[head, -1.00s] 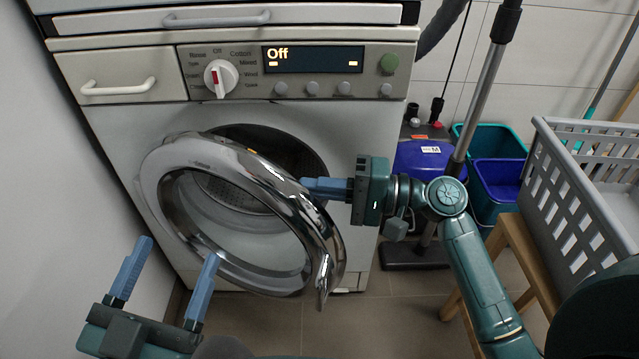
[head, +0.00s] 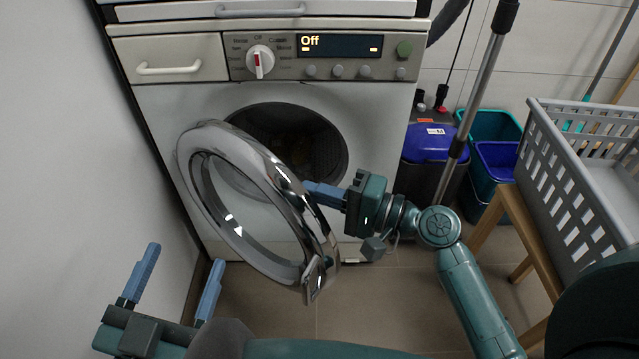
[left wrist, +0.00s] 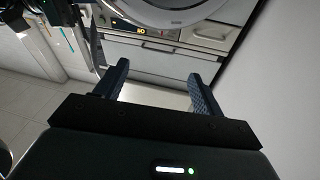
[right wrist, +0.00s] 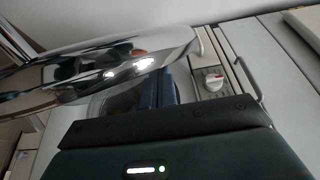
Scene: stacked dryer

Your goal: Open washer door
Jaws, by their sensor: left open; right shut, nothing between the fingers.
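The washer (head: 375,110) stands in front of me, its display reading "Off". Its round chrome door (head: 215,205) is swung part way open, hinged on the left, and the dark drum opening (head: 300,135) shows behind it. My right gripper (head: 310,187) is shut and empty, its fingers at the inner side of the door's right rim; I cannot tell whether they touch. In the right wrist view the chrome rim (right wrist: 110,65) passes close by the shut fingers (right wrist: 158,92). My left gripper (head: 180,275) is open and empty, low at the left, apart from the door.
A grey wall (head: 70,120) stands close on the left. On the right are a blue-lidded bin (head: 432,142), a vacuum tube (head: 480,90), teal and blue buckets (head: 495,160) and a grey basket (head: 565,165) on a wooden stool (head: 525,245). Floor before the washer is clear.

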